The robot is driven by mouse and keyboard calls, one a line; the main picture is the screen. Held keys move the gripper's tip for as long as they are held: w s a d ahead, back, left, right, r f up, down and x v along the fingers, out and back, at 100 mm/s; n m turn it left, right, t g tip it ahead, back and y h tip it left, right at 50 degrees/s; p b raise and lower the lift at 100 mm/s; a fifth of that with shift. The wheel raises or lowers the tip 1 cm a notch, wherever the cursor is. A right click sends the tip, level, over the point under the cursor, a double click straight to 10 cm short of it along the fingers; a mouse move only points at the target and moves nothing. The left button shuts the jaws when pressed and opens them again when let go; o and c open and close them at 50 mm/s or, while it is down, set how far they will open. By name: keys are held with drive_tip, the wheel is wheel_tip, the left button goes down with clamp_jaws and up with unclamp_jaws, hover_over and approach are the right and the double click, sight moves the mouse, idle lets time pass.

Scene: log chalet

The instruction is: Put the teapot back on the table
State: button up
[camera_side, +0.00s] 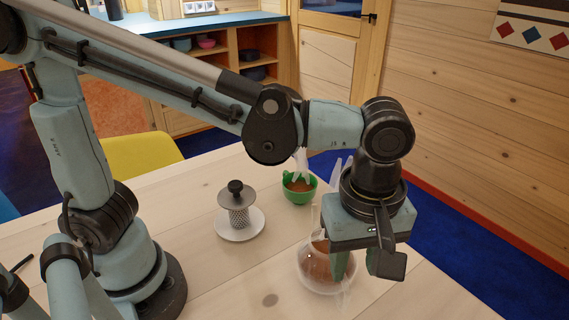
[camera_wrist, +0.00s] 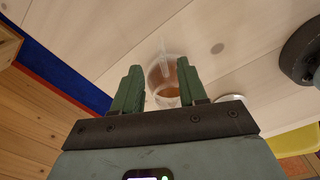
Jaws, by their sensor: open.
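The teapot (camera_side: 313,270) is clear glass with brown tea in it and appears to stand on the pale wooden table (camera_side: 410,300). My gripper (camera_side: 360,272) is at its right side in the side view, fingers pointing down, and partly hides it. In the wrist view the teapot (camera_wrist: 160,80) shows between and beyond my two green fingers (camera_wrist: 157,66). The fingers are open, with visible space between them. I cannot tell whether either finger touches the glass.
A strainer with a dark knob (camera_side: 237,194) sits on a white saucer (camera_side: 228,234) to the left. A yellow chair (camera_side: 140,154) is at the table's far edge. The table's front right is clear.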

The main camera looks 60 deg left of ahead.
drive_tip(key=shift+w+a+r, duration=0.1)
drive_tip(key=shift+a+r, duration=0.1)
drive_tip(key=shift+a, duration=0.1)
drive_tip(key=w+a+m+t, duration=0.1)
drive_tip(key=a+m, duration=0.1)
drive_tip(key=a, duration=0.2)
drive_tip(key=w+a+m+t, duration=0.1)
drive_tip(key=a+m, duration=0.1)
drive_tip(key=a, duration=0.2)
drive_tip(key=w+a+m+t+h, duration=0.1)
drive_tip(key=a+m, duration=0.1)
drive_tip(key=a, duration=0.2)
drive_tip(key=shift+a+r, duration=0.1)
drive_tip(key=shift+r, duration=0.3)
drive_tip(key=a+m+t+y, duration=0.1)
drive_tip(key=a+m+t, duration=0.3)
drive_tip(key=a, duration=0.6)
drive_tip(key=m, duration=0.2)
drive_tip(key=shift+s+f+m, duration=0.3)
drive_tip(key=shift+s+f, duration=0.05)
drive_tip(key=shift+f, duration=0.05)
